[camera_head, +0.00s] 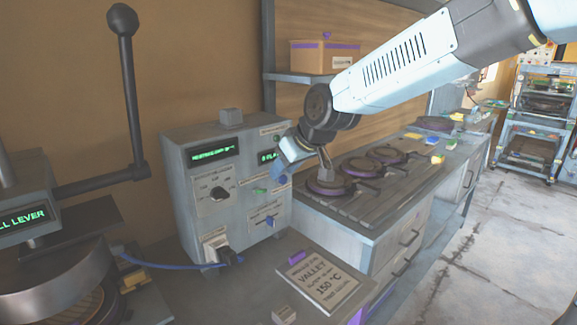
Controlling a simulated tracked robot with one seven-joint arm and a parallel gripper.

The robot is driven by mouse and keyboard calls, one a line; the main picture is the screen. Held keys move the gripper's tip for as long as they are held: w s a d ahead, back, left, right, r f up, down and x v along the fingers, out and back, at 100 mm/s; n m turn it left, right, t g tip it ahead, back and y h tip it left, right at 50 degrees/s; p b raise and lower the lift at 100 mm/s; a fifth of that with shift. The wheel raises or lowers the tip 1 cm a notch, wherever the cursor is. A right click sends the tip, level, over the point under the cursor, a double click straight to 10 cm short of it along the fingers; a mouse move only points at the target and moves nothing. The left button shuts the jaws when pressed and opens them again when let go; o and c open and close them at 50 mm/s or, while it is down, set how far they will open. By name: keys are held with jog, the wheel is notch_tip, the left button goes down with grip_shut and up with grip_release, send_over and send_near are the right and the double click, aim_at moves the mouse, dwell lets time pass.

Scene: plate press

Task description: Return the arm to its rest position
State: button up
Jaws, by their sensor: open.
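My arm reaches in from the upper right, and its dark wrist joint ends above the left end of the ribbed worktop. My gripper (284,168) is small and partly blurred, in front of the right side of the grey control box (228,185). Its jaws are open and I see nothing held in them. It appears close to the box's knobs, but I cannot tell whether it touches them. Several round plates with dark handles lie on the worktop; the nearest purple-rimmed plate (326,189) is just below and right of my wrist.
A press with a long upright lever (129,90) stands at the left. A cardboard box (325,57) sits on the shelf behind my arm. Open floor (480,255) lies to the right.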

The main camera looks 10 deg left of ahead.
jog(key=s+d+f+m+h, duration=0.25)
jog(key=d+f+h, duration=0.25)
jog(key=d+f, duration=0.5)
jog(key=s+d+r+m, duration=0.3)
jog(key=s+d+r, duration=0.3)
jog(key=s+d, duration=0.3)
jog(key=s+d+r+m, duration=0.4)
jog(key=s+d+r, duration=0.2)
jog(key=s+d, duration=0.3)
jog(key=d, duration=0.4)
jog(key=shift+d+r+h, duration=0.15)
jog(key=shift+d+h, duration=0.05)
jog(key=shift+h, duration=0.2)
